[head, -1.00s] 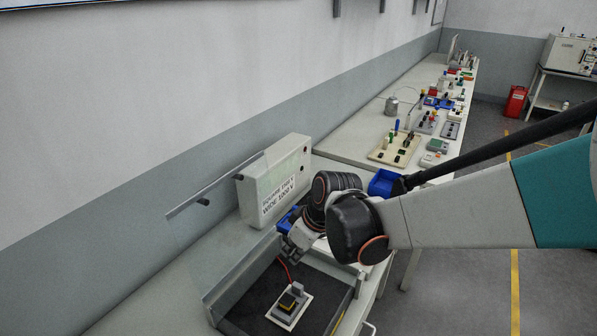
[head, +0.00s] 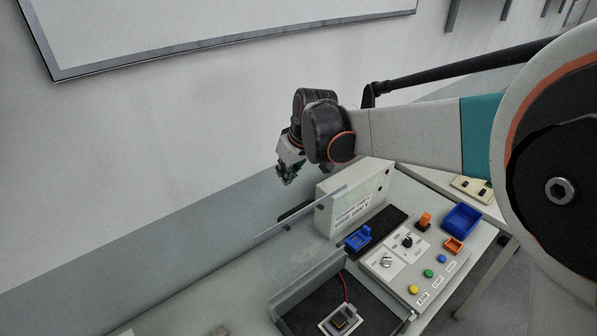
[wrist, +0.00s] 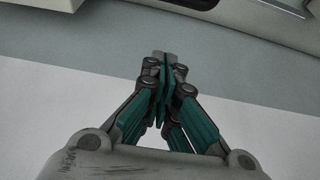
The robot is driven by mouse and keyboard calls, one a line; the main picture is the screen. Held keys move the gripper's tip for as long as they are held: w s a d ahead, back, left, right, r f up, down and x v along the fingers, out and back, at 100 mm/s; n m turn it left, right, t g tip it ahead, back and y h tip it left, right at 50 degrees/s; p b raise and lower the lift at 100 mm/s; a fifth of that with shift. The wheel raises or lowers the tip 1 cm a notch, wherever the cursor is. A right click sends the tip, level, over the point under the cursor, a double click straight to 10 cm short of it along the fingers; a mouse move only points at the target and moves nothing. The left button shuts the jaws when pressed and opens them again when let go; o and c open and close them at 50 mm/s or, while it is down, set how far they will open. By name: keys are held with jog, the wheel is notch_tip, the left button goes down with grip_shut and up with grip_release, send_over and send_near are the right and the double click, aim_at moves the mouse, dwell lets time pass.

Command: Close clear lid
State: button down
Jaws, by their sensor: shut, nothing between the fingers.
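The clear lid (head: 306,250) is a see-through panel standing raised along the rear-left side of an open dark-floored box (head: 385,318), with a grey bar along its top edge. The box's inside is uncovered. My gripper (head: 287,180) is up in the air in front of the wall, above the lid's bar and apart from it. In the wrist view my gripper (wrist: 163,65) has its green fingers together and holds nothing. The wrist view shows no lid.
A grey labelled instrument (head: 345,207) stands just behind the lid. A control panel (head: 405,255) with knobs and coloured buttons lies right of the box, with a blue bin (head: 461,219) beyond. A small device (head: 340,322) with a red wire sits in the box.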

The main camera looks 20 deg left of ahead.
notch_tip(320, 180, down, 9)
jog(key=p, duration=0.1)
dwell(0.6)
jog(key=shift+d, duration=0.2)
